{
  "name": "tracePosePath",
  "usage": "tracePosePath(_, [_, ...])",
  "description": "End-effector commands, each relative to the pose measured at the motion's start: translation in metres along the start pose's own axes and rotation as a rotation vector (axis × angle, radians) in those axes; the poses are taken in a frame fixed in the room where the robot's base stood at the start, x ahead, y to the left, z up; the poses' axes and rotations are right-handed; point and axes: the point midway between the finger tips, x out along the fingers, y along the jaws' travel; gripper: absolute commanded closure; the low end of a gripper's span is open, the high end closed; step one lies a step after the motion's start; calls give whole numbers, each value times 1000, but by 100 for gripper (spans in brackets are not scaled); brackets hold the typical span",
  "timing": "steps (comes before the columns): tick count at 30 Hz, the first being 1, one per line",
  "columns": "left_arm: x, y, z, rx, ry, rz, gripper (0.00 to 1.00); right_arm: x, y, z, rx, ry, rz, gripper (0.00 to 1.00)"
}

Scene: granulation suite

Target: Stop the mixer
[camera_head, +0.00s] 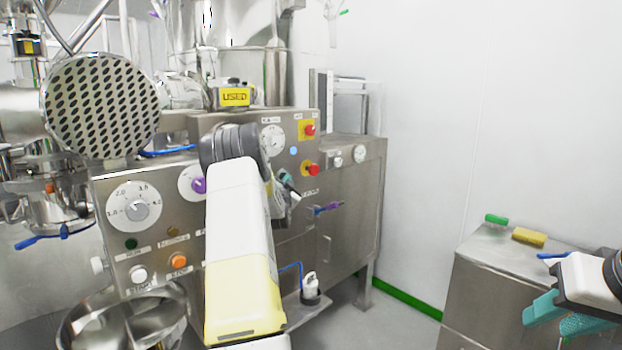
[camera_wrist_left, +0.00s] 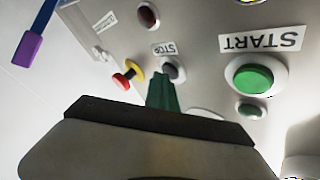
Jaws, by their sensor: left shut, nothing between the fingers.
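A steel machine panel (camera_head: 335,200) with dials and red knobs stands behind my left arm in the head view. My left gripper (camera_head: 288,188) is in front of it, partly hidden by my arm. In the left wrist view, its green fingers (camera_wrist_left: 162,88) are shut and empty, with their tips beside a small grey button (camera_wrist_left: 174,70) under an upside-down STOP label (camera_wrist_left: 165,48). I cannot tell if they touch it. A green button (camera_wrist_left: 253,78) sits by a START label (camera_wrist_left: 262,40). My right gripper (camera_head: 558,318) is open at the lower right.
A red knob on yellow (camera_wrist_left: 128,76) is close to the left fingers. A nearer panel has a white button (camera_head: 138,273) and an orange button (camera_head: 179,260). A steel cabinet (camera_head: 490,290) at right carries green and yellow items. Floor shows between machine and cabinet.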

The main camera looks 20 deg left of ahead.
Motion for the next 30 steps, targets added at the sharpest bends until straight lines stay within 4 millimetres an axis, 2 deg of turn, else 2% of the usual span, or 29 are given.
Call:
tracePosePath(11, [0,0,0,-1,0,0,100,0,0,0,0,0,0,64])
tracePosePath(22, [-11,8,-8,-1,0,1,100,0,0,0,0,0,0,64])
tracePosePath(30, [-12,8,-9,-1,0,0,100,0,0,0,0,0,0,64])
